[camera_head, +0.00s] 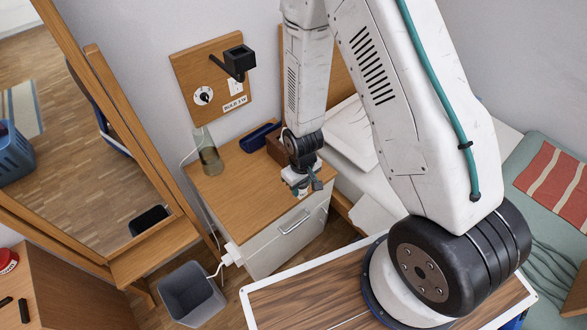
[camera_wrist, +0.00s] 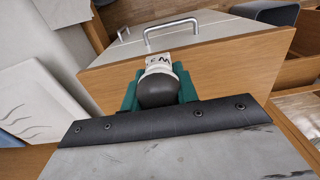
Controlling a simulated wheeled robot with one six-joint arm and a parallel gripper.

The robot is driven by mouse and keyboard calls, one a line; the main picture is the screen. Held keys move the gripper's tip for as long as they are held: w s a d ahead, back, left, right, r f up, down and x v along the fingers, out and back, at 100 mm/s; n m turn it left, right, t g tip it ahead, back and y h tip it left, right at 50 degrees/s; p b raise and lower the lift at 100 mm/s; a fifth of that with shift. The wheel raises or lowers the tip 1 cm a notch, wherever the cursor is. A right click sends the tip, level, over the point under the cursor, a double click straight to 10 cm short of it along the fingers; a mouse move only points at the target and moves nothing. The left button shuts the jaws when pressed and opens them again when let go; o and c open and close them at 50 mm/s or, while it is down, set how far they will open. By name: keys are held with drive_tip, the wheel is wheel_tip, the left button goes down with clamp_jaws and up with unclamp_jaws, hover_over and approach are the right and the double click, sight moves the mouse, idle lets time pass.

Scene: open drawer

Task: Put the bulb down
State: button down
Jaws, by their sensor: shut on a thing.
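My gripper (camera_head: 308,188) hangs over the front right part of the wooden top of the bedside cabinet (camera_head: 235,180). In the wrist view its green fingers (camera_wrist: 158,90) are shut on the bulb (camera_wrist: 158,91). The bulb shows a dark rounded end and a white part with a small printed label. It is held with the cabinet's wooden top and a metal drawer handle (camera_wrist: 170,31) behind it. In the head view the bulb is too small to make out. I cannot tell the exact gap between bulb and cabinet.
A glass vase (camera_head: 210,160), a blue tray (camera_head: 260,136) and a brown box (camera_head: 277,147) stand at the cabinet's back. A wall panel (camera_head: 208,75) carries a black lamp fitting (camera_head: 238,62) and a bulb label. A grey bin (camera_head: 190,293) stands on the floor. The cabinet's front left top is clear.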

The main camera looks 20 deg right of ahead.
drive_tip(key=w, duration=0.4)
drive_tip(key=w+d, duration=0.1)
drive_tip(key=w, duration=0.2)
drive_tip(key=w+d+f, duration=0.1)
drive_tip(key=w, duration=0.3)
drive_tip(key=shift+w, duration=0.35)
drive_tip(key=shift+s+f, duration=0.1)
drive_tip(key=shift+f, duration=1.7)
drive_tip(key=shift+f, duration=0.55)
drive_tip(key=c, duration=1.1)
unclamp_jaws()
